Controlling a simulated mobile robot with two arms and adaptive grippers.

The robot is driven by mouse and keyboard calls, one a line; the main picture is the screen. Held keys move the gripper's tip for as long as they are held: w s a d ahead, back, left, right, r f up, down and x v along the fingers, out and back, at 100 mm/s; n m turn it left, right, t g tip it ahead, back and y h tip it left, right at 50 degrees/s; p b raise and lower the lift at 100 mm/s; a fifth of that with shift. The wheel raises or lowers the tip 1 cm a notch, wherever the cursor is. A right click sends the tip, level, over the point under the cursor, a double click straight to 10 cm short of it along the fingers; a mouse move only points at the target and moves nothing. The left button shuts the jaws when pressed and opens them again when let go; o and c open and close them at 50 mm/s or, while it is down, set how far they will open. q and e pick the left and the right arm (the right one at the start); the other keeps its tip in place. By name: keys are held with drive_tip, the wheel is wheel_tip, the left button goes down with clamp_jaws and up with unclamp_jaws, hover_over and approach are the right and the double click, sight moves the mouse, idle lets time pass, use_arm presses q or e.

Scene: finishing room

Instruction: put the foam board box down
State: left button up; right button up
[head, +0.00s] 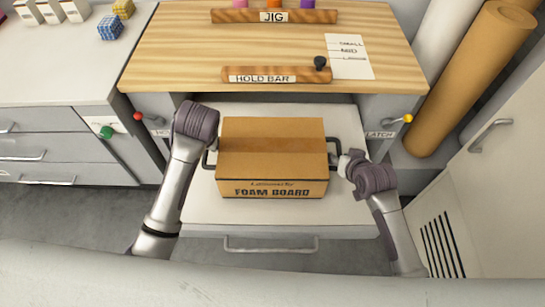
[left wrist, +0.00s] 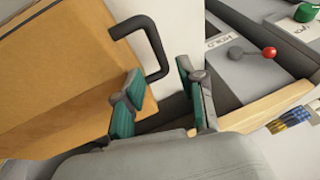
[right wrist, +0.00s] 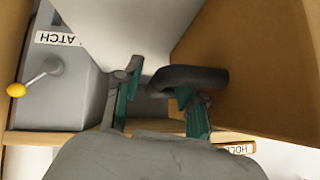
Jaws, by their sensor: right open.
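The brown foam board box (head: 272,160) sits level on the white pull-out shelf (head: 300,222), in the middle of the head view. It has a dark handle on each side. In the left wrist view my left gripper (left wrist: 162,88) is open, its fingers apart, with the box's black handle (left wrist: 155,45) by the finger nearer the box. In the right wrist view my right gripper (right wrist: 158,88) is open, with the other handle (right wrist: 190,76) across the tip of one finger. In the head view the wrists partly hide the fingers.
A wooden worktop (head: 180,50) with a hold bar (head: 275,75) stands behind the shelf. A red-knobbed lever (head: 138,116) is at left, a yellow-knobbed latch lever (head: 407,118) at right.

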drive_tip(key=shift+s+r, duration=0.1)
drive_tip(key=shift+r, duration=0.05)
use_arm(q)
drive_tip(key=v, duration=0.3)
drive_tip(key=shift+s+r, duration=0.1)
drive_tip(key=shift+r, duration=0.15)
use_arm(e)
drive_tip(key=v, duration=1.1)
drive_tip(key=shift+s+r, duration=0.2)
drive_tip(key=shift+s, duration=0.05)
use_arm(q)
drive_tip(key=shift+s+d, duration=0.1)
use_arm(e)
drive_tip(key=shift+s+f, duration=0.1)
